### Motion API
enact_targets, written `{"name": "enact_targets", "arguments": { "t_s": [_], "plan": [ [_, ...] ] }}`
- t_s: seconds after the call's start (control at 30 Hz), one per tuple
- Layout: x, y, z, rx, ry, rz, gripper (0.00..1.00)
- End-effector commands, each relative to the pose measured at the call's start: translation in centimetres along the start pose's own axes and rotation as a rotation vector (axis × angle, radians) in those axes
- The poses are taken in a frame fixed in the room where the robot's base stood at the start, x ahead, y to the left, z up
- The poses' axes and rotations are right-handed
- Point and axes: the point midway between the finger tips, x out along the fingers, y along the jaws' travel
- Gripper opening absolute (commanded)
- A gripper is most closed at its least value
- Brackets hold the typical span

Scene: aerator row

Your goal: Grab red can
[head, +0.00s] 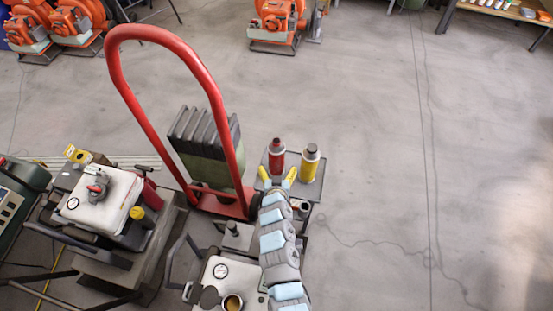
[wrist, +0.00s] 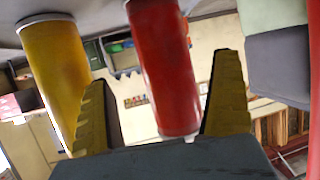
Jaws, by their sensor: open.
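The red can (head: 276,157) stands upright on a small grey stand (head: 312,187), and a yellow can (head: 310,162) with a dark top stands just right of it. My gripper (head: 278,176) is open, its yellow fingers pointing at the red can from the near side. In the wrist view, which looks upside down, the red can (wrist: 165,70) appears in the gap between my two fingers (wrist: 165,88), closer to the right one. I cannot tell whether its body is actually between the fingertips. The yellow can (wrist: 55,75) is outside the left finger.
Machines (head: 98,200) and a gauge unit (head: 220,272) are at the lower left. Orange machines (head: 277,18) stand at the back.

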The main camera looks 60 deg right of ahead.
Motion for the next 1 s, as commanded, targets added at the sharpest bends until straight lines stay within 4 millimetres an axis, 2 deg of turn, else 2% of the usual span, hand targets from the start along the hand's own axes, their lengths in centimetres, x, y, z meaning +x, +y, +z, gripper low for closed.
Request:
{"name": "enact_targets", "arguments": {
  "t_s": [0.23, 0.6, 0.9, 0.93, 1.0],
  "plan": [
    [1.1, -0.2, -0.2, 0.0, 0.001, 0.0, 0.94],
    [4.9, -0.5, -0.8, 0.0, 0.002, 0.0, 0.94],
    [5.2, -0.5, -0.9, 0.0, 0.001, -0.001, 0.94],
    [5.2, -0.5, -0.9, 0.0, 0.001, -0.001, 0.89],
    [5.2, -0.5, -0.9, 0.0, 0.001, -0.001, 0.69]
  ]
}}
